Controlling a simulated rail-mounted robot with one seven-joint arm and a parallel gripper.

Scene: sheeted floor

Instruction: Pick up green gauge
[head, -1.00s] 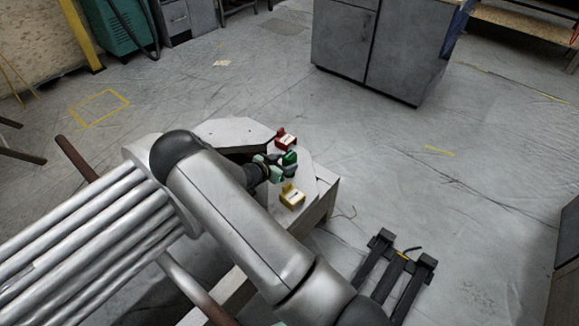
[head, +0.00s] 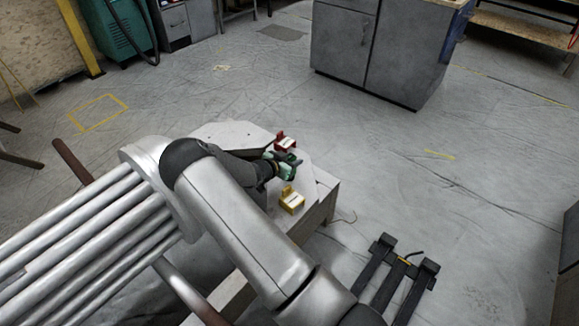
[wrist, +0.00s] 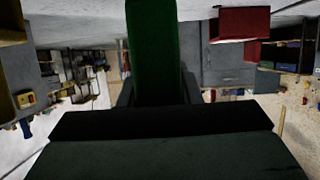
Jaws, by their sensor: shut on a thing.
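The green gauge (wrist: 152,50) fills the upper middle of the wrist view as a dark green upright block. My gripper (head: 284,160) is shut on it over the white table top. In the head view the green gauge (head: 291,157) is small and partly hidden by the fingers, so its exact gap to the table cannot be told. The red gauge (head: 286,142) stands just behind it, and the yellow gauge (head: 292,201) stands in front near the table's edge. The red gauge (wrist: 240,24) also shows at the top right of the wrist view.
The white table (head: 312,189) has an angular top, with some bare surface at the right. A grey cabinet (head: 377,55) stands beyond it. A black forked floor stand (head: 396,272) lies at the lower right. The floor between is open.

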